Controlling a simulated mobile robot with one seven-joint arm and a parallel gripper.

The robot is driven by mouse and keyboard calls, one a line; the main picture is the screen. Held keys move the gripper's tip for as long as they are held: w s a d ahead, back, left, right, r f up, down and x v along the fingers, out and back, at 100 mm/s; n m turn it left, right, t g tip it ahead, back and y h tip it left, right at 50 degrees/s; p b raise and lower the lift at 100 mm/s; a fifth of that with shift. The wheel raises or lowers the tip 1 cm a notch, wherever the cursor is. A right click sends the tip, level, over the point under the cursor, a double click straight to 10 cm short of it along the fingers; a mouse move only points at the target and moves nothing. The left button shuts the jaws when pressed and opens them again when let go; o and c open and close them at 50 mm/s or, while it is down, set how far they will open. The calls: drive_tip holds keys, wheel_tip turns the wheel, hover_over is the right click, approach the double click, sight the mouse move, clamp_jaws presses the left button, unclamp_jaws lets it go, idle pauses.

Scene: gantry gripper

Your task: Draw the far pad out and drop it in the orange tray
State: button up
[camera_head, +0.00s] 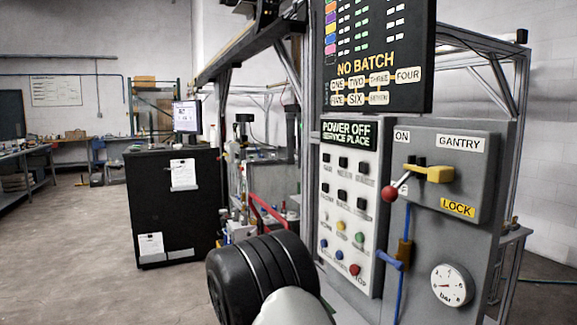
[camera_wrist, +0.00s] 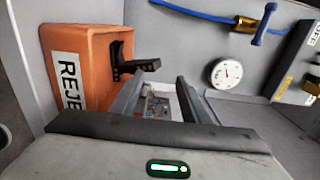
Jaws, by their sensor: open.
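In the wrist view, my gripper (camera_wrist: 161,80) has its two dark fingers spread, with nothing held between them. An orange box-like container (camera_wrist: 92,45) with a white label starting "REJE" is at the left, beside the left finger; the gripper body hides the rest of the label. My gripper is not visible in the head view.
In the head view, a grey gantry panel carries a red-knobbed lever (camera_head: 390,192), a yellow lock handle (camera_head: 432,173) and a gauge (camera_head: 452,284). The gauge also shows in the wrist view (camera_wrist: 226,73), near a blue valve handle (camera_wrist: 262,25). A black cabinet (camera_head: 175,215) stands left; open floor lies beyond.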

drive_tip(key=p+v, duration=0.1)
drive_tip(key=v, duration=1.6)
drive_tip(key=shift+a+p, duration=0.2)
drive_tip(key=shift+p, duration=0.1)
drive_tip(key=s+d+r+m+g+y, duration=0.35)
drive_tip(key=s+r+m+y, duration=0.2)
drive_tip(key=m, duration=0.85)
drive_tip(key=s+d+r+m+g+y, duration=0.4)
drive_tip(key=m+y, duration=0.3)
drive_tip(key=m, duration=0.7)
wheel_tip(320, 180, up, 22)
drive_tip(key=m+t+y+p, duration=0.4)
drive_tip(key=m+t+p, duration=0.3)
drive_tip(key=m+p, duration=0.5)
drive_tip(key=shift+p, duration=1.05)
drive_tip(key=shift+y, duration=0.25)
